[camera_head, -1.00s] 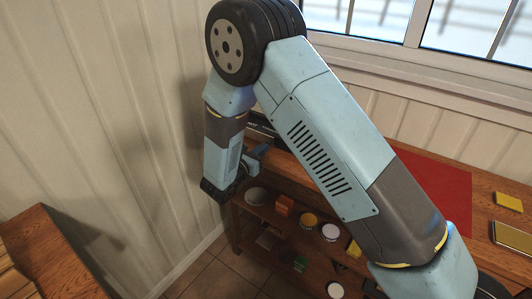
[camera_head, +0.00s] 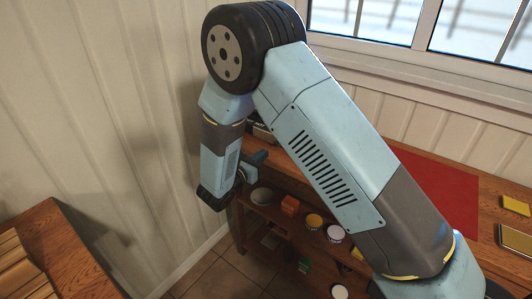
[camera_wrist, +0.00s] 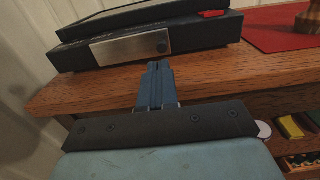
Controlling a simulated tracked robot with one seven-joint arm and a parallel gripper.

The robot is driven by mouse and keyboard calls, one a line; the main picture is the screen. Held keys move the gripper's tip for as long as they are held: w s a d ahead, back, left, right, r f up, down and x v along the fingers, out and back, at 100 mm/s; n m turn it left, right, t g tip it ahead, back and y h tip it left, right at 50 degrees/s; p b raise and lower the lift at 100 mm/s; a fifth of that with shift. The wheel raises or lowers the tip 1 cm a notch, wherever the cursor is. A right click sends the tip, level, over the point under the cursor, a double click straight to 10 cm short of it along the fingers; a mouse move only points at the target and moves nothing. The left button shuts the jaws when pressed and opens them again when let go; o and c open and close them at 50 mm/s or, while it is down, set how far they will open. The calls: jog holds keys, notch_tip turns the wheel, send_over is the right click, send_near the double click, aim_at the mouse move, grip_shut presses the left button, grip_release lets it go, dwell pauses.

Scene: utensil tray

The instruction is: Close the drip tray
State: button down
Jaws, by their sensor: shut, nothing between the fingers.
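A dark appliance (camera_wrist: 75,58) with a silver front panel (camera_wrist: 130,46) and a round knob sits on the wooden counter in the wrist view. A flat dark tray-like piece (camera_wrist: 130,17) lies slanted on its top. I cannot tell which part is the drip tray or how far it is out. In the head view my arm hides most of the appliance (camera_head: 262,133). My gripper (camera_wrist: 157,66) is shut and empty, its fingertips just in front of the appliance's lower front. It also shows in the head view (camera_head: 262,156), near the counter's left end.
The counter's front edge (camera_wrist: 90,97) runs below my fingers. A red mat (camera_wrist: 275,28) with a wooden item (camera_wrist: 308,18) lies to the right. A wall stands close on the left.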

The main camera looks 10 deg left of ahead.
jog(key=v, duration=0.9)
jog(key=d+r+m+g+h, duration=0.1)
jog(key=d+r+m+g, duration=0.4)
jog(key=d, duration=0.5)
jog(key=w+d+r+m+g+h, duration=0.1)
jog(key=d+r+m+g, duration=0.2)
jog(key=d+r+m, duration=0.35)
jog(key=d+r+m+g+h, duration=0.1)
jog(key=d+r+m+g, duration=0.4)
jog(key=d, duration=0.7)
jog(key=s+d+r+m+t+y, duration=0.1)
jog(key=s+d+r+m+y, duration=0.4)
jog(key=s, duration=0.4)
jog(key=s+d+r+m+t+y, duration=0.1)
jog(key=s+d+r+m+y, duration=0.4)
jog(key=s+d+r+m, duration=0.2)
jog(key=shift+s+d+m+y, duration=0.3)
jog(key=shift+s+d+m, duration=0.6)
jog(key=shift+d+m, duration=0.35)
jog(key=shift+r, duration=0.1)
